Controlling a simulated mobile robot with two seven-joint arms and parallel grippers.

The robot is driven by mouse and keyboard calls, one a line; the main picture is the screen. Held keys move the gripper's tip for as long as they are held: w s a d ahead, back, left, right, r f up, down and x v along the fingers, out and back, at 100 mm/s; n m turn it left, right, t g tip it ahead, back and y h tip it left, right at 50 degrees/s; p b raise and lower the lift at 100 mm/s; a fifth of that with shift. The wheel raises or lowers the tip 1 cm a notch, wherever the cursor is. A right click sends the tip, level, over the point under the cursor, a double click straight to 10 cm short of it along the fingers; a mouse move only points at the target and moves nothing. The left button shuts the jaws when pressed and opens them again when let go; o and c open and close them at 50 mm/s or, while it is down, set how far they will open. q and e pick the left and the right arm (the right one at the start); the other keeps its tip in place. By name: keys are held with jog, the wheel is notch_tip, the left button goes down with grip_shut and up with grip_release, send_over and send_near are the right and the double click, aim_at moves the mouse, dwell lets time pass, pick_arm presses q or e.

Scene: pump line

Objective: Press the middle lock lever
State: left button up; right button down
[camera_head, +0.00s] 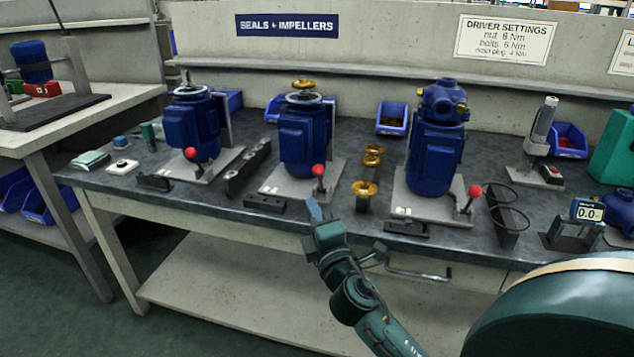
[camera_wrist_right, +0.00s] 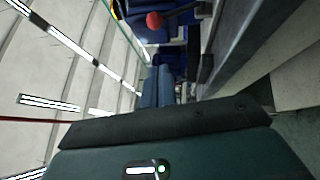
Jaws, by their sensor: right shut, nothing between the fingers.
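The middle lock lever, with a red ball knob (camera_head: 319,170), stands upright at the front right of the middle blue pump's grey base plate (camera_head: 275,183). My right gripper (camera_head: 314,210) is shut and empty near the bench's front edge, just below this lever in the head view and apart from it. In the right wrist view, the shut fingers (camera_wrist_right: 158,88) point toward a red knob (camera_wrist_right: 154,20), which shows near the top edge. Similar red-knobbed levers stand at the left pump (camera_head: 190,153) and the right pump (camera_head: 475,191). My left gripper is not in view.
Blue pumps stand left (camera_head: 190,122), middle (camera_head: 303,135) and right (camera_head: 436,150) on the dark bench (camera_head: 240,205). Brass rings (camera_head: 365,188) stand between the middle and right pumps. A black block (camera_head: 265,203) lies in front of the middle plate.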

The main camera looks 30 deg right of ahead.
aim_at(320, 178)
jog(key=w+d, duration=0.1)
jog(key=w+d+r, duration=0.1)
jog(key=w, duration=0.1)
jog(key=w+d, duration=0.1)
jog(key=w, duration=0.1)
jog(key=shift+r, duration=0.15)
jog(key=shift+w+d+r, duration=0.1)
jog(key=shift+w+d, duration=0.3)
jog(key=shift+d, duration=0.35)
